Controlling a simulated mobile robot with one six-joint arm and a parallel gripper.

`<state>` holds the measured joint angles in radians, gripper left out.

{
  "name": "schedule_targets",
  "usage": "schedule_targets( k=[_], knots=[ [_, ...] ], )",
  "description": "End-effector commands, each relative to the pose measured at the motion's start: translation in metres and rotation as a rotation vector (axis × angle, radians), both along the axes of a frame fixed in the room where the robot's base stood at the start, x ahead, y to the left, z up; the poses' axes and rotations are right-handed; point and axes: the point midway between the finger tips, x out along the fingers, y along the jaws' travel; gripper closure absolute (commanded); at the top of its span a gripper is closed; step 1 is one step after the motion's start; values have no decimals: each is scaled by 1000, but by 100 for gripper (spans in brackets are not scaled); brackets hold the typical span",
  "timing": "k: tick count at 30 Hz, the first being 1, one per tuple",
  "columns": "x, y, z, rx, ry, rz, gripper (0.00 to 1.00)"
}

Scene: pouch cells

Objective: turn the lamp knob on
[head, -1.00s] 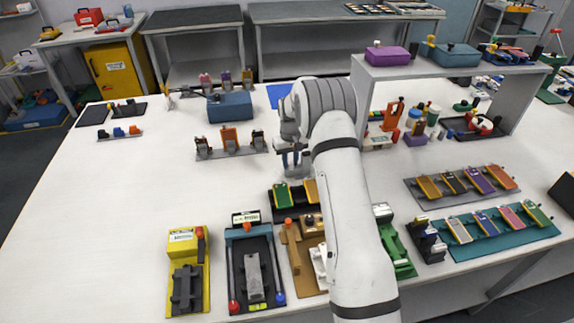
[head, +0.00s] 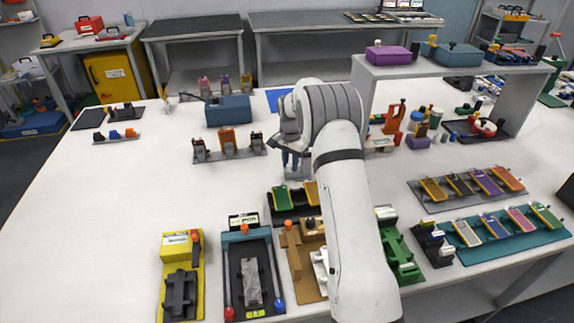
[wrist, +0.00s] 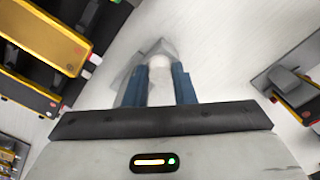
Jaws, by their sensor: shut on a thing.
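My gripper (head: 291,160) is over the middle of the white table, with its blue fingers pointing down. In the wrist view its two blue fingers (wrist: 159,88) are closed on a pale round knob (wrist: 159,66). The knob appears to stand on a grey, angular base (wrist: 160,46) on the table; I take it for the lamp knob, but no label shows. In the head view my arm and gripper hide most of it. Whether the lamp is lit cannot be told.
A dark tray with green and orange pieces (head: 280,196) lies just in front of my gripper. A grey rack with several upright clips (head: 228,152) stands to the left, a blue box (head: 228,110) behind it. A raised shelf (head: 455,70) stands at right.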

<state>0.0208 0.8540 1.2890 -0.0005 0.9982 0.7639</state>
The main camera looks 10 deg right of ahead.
Motion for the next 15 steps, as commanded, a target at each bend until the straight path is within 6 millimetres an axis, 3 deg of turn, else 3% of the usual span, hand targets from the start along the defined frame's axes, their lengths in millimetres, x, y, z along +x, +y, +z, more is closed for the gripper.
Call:
schedule_targets(
  k=[15],
  knots=[
    [-1,2,-1,1,6,-293,99]
  ],
)
